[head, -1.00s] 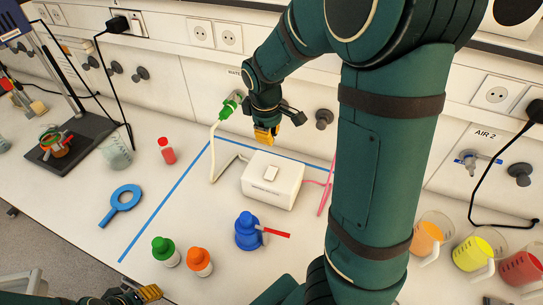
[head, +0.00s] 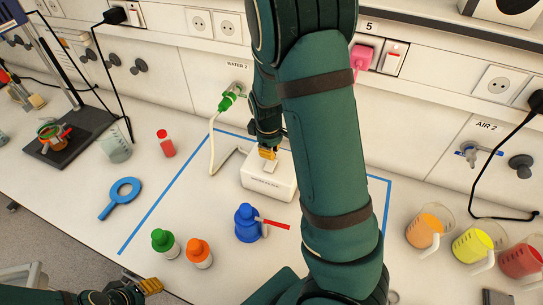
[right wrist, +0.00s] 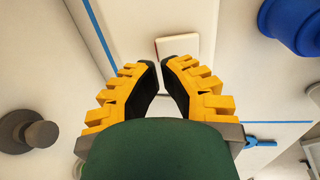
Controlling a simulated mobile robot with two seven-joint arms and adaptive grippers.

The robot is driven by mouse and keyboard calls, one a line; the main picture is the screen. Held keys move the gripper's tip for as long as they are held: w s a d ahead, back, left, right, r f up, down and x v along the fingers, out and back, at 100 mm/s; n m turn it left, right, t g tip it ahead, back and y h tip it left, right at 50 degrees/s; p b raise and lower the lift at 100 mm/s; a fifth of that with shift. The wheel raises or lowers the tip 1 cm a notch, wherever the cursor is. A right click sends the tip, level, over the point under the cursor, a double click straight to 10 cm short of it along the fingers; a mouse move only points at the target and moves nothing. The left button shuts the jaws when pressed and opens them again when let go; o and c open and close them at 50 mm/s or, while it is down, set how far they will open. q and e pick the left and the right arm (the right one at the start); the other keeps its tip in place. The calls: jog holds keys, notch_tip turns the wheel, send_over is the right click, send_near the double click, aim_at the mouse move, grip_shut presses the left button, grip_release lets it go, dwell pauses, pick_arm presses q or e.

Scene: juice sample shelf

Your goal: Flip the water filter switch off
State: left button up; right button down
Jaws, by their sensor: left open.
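The water filter is a white box (head: 265,190) on the bench, with a white rocker switch (head: 270,168) on top. The switch also shows in the right wrist view (right wrist: 178,45), with a red edge on its left. My right gripper (head: 268,153) is low over the back of the box, close to the switch. My left gripper (head: 150,286) is open and empty at the bottom left, away from the box.
Blue tape (head: 165,200) outlines the area around the box. A blue bottle (head: 246,225) with a red spout stands in front of it; green (head: 162,242) and orange-capped (head: 198,252) bottles stand nearer. A pale hose runs from the green tap fitting (head: 228,100). Beakers of juice (head: 425,232) stand right.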

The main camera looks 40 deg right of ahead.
jog(key=shift+w+d+f, duration=0.1)
jog(key=shift+d+f, duration=0.1)
jog(key=shift+f, duration=1.3)
jog(key=f+y+b, duration=0.1)
jog(key=b, duration=0.1)
jog(key=shift+d+f+g+b, duration=0.1)
jog(key=shift+d+g+b, duration=0.05)
jog(key=shift+g+b, duration=0.15)
jog(key=shift+r+p, duration=0.65)
jog(key=shift+p, duration=0.05)
jog(key=shift+r, duration=0.2)
jog(key=shift+w, duration=0.1)
